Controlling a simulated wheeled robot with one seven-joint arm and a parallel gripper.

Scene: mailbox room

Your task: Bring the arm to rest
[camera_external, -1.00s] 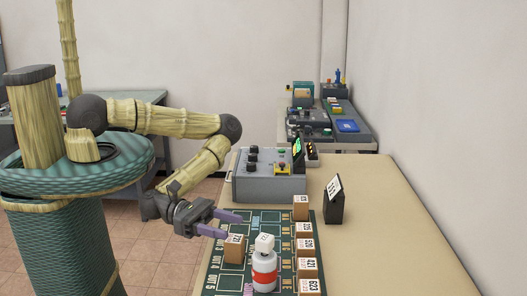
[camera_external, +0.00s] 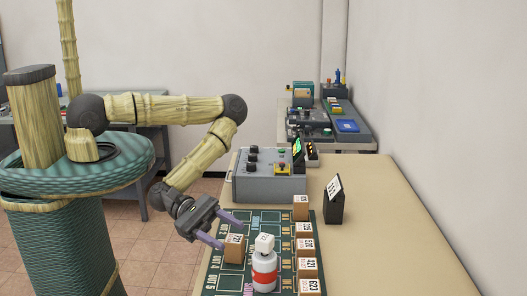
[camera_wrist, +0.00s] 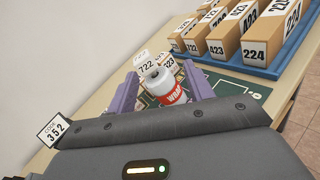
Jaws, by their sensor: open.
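My gripper (camera_external: 231,234) is open, with its two purple fingers spread and nothing between them. It hangs tilted down at the left edge of the table, above and left of a small brown box (camera_external: 234,251). Its fingers overlap the box's upper left in the external view; contact cannot be told. My arm is bent, with its elbow raised. In the wrist view my gripper (camera_wrist: 161,90) frames a white and red bottle (camera_wrist: 165,88) that stands beyond the fingers. That bottle (camera_external: 264,272) stands right of the brown box in the external view.
Several numbered boxes (camera_external: 306,247) line the right of the green board (camera_external: 273,215). A grey control box (camera_external: 268,185) stands behind it, a black sign (camera_external: 333,205) to the right. The table's right side (camera_external: 390,220) is clear. The wrist view shows a blue tray (camera_wrist: 262,69) of boxes.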

